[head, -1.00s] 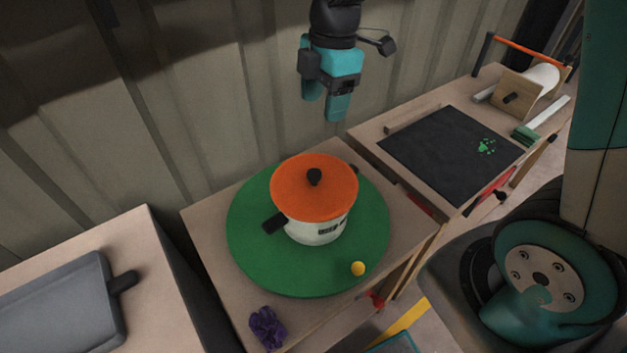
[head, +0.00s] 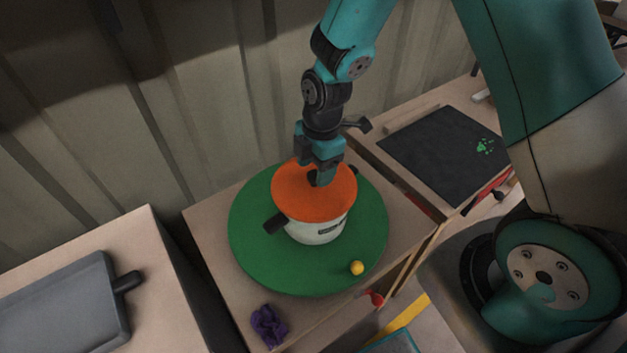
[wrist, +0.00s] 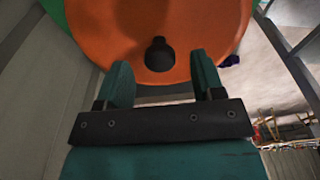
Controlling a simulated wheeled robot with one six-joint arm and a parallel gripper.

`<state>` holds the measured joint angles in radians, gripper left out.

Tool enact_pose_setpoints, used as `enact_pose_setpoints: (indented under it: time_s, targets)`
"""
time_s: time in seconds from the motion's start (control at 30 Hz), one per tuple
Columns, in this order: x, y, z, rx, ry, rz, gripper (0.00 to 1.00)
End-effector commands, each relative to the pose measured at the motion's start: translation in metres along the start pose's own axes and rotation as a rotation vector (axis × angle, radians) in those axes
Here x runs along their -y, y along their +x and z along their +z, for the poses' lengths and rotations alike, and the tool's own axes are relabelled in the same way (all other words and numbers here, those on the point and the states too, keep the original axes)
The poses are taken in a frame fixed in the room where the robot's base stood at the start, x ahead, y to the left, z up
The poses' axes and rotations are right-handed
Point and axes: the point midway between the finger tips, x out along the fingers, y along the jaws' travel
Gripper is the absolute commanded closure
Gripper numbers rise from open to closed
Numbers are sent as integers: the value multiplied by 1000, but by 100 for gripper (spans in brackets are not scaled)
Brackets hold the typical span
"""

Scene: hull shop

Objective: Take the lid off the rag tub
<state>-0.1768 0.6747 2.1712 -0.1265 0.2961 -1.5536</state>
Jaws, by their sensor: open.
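The rag tub (head: 318,230) is a white pot with black side handles, standing on a round green board. Its orange lid (head: 330,205) is on top, and the lid also fills the upper part of the wrist view (wrist: 205,25). The lid's black knob (wrist: 159,54) shows in the wrist view just beyond the fingertips, between their lines. My gripper (wrist: 163,75) is open and empty, with one finger on each side of the knob's line. In the head view my gripper (head: 320,178) is right over the lid's middle and partly hides the knob.
The green board (head: 255,235) lies on a wooden bench, with a yellow ball (head: 357,268) near its front edge. A purple cloth (head: 268,325) lies at the bench's front. A grey tray (head: 60,305) is at left, a black mat (head: 440,150) at right. A ribbed wall stands close behind.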

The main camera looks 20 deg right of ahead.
Motion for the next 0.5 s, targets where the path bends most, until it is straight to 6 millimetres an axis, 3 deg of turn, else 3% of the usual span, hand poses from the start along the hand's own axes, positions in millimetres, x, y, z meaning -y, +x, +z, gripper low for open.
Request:
enact_pose_setpoints:
  time_s: [0.13, 0.4, 0.43, 0.5]
  targets:
    - [0, 19, 0, 0, 0, -2, 38]
    - [0, 24, 0, 0, 0, 0, 38]
    - [0, 24, 0, 0, 0, 0, 41]
    - [0, 24, 0, 0, 0, 0, 57]
